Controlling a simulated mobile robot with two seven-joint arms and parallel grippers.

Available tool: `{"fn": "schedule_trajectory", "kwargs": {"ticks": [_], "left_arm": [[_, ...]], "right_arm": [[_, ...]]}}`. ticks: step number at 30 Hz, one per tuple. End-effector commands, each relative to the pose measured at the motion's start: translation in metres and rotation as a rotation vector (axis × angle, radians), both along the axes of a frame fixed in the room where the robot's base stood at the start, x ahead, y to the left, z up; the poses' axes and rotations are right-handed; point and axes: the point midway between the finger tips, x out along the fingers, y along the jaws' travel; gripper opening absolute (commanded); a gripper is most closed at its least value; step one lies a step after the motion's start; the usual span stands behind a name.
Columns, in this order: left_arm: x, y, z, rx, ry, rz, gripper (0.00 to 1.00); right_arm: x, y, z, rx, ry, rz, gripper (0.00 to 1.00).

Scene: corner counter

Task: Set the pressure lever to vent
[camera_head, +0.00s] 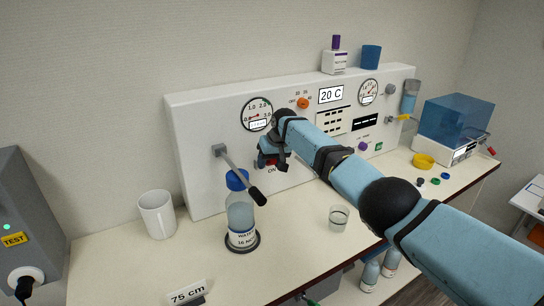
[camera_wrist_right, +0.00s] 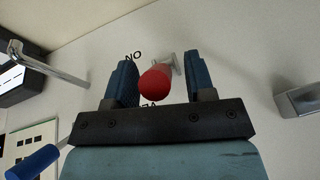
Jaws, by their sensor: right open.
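The white panel (camera_head: 200,118) carries a small lever with a red knob (camera_wrist_right: 154,83) on a metal stem, seen in the right wrist view. Dark letters beside it are partly hidden; one label seems to read ON. My right gripper (camera_head: 270,160) is at the panel below the left round gauge (camera_head: 257,114). Its two fingers (camera_wrist_right: 162,84) are open on either side of the red knob, which sits nearer the left finger in that view. Whether they touch is unclear. In the head view the gripper hides most of this lever. My left gripper is not in view.
A long grey lever with a black grip (camera_head: 257,195) juts from the panel, left of my gripper. Below it stands a blue-capped bottle (camera_head: 240,218). A white mug (camera_head: 157,214) and a clear beaker (camera_head: 338,218) stand on the counter. The front left counter is mostly clear.

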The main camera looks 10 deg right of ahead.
Motion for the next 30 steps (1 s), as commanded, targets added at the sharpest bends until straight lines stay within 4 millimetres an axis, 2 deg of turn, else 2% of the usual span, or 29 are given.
{"fn": "schedule_trajectory", "kwargs": {"ticks": [5,8,15,21,25,30], "left_arm": [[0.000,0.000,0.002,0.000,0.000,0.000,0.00],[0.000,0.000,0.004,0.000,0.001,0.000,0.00],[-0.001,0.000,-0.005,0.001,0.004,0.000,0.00],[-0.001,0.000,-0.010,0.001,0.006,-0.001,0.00],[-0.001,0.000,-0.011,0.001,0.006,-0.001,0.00],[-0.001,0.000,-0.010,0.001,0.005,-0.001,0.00]], "right_arm": [[-0.003,-0.003,0.014,0.002,-0.002,0.002,0.50],[-0.008,-0.007,0.028,0.000,-0.002,0.002,0.50],[-0.023,-0.021,0.082,0.001,-0.005,0.000,0.50],[-0.031,-0.029,0.115,0.001,-0.003,-0.001,0.50],[-0.035,-0.031,0.125,-0.001,-0.001,0.000,0.50],[-0.036,-0.032,0.129,-0.001,0.000,0.000,0.50]]}}
